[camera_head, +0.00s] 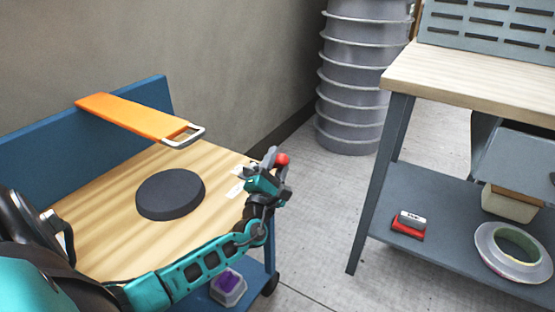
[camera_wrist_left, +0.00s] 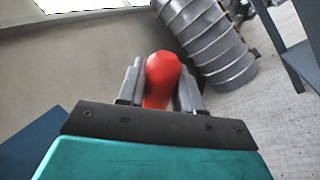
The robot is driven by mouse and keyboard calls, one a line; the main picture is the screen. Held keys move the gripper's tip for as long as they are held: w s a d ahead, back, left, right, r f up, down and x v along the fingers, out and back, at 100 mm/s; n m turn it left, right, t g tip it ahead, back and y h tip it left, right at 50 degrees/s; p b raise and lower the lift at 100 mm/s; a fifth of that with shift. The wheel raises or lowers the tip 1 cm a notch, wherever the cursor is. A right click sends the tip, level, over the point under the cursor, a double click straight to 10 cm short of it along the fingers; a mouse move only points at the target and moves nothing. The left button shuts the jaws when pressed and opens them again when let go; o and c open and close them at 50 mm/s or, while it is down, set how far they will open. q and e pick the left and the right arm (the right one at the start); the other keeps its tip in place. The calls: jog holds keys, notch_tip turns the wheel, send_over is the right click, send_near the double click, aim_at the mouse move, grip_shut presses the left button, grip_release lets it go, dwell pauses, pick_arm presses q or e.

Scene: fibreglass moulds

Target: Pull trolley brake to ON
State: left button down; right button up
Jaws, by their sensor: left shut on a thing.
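The trolley (camera_head: 225,158) has a wooden top and a blue back panel, and stands at the left in the head view. The brake's red knob (camera_head: 282,159) shows at the trolley's right edge; the rest of the lever is hidden behind my gripper. My left gripper (camera_head: 274,165) is shut on this knob. In the left wrist view the red knob (camera_wrist_left: 161,80) sits between the two grey fingers (camera_wrist_left: 160,88). White labels (camera_head: 236,188) lie on the top beside the gripper; their text is too small to read. My right gripper is not in view.
A dark round disc (camera_head: 170,194) and an orange plate with a metal handle (camera_head: 135,114) are on the trolley. A grey ribbed duct (camera_head: 352,90) stands behind. A workbench (camera_head: 460,84) with a lower shelf is at the right. Floor between trolley and bench is clear.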

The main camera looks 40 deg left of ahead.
pick_arm(q)
jog(key=shift+f, duration=0.15)
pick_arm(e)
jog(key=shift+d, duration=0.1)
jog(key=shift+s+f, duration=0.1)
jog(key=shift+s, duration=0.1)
pick_arm(q)
jog(key=c, duration=0.8)
grip_release()
jog(key=shift+s, duration=0.1)
